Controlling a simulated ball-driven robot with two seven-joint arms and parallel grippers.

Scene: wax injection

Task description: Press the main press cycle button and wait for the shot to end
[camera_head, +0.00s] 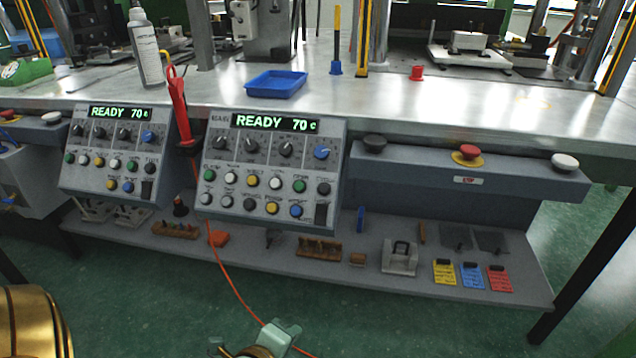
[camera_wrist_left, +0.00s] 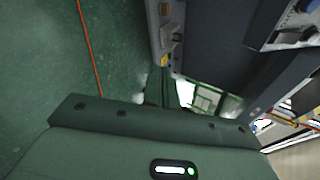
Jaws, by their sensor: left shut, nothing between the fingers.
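Two grey control panels stand at the table's front edge, a nearer one (camera_head: 270,165) and a left one (camera_head: 115,150). Both displays read READY 70 C in green. Each panel has dark and blue knobs and several round coloured buttons. I cannot tell from the labels which is the cycle button. A grey bar (camera_head: 520,175) to the right carries a black button (camera_head: 374,143), a red stop button (camera_head: 467,152) on yellow, and a white button (camera_head: 565,161). My left gripper (camera_head: 279,336) is shut and empty, low in front of the bench and apart from the panels. My right gripper is out of view.
A blue tray (camera_head: 276,85), a bottle (camera_head: 147,55) and a red tool (camera_head: 177,95) are on or by the steel tabletop. A lower shelf (camera_head: 345,280) holds small tools and coloured tags. An orange cable (camera_head: 230,275) hangs down to the floor.

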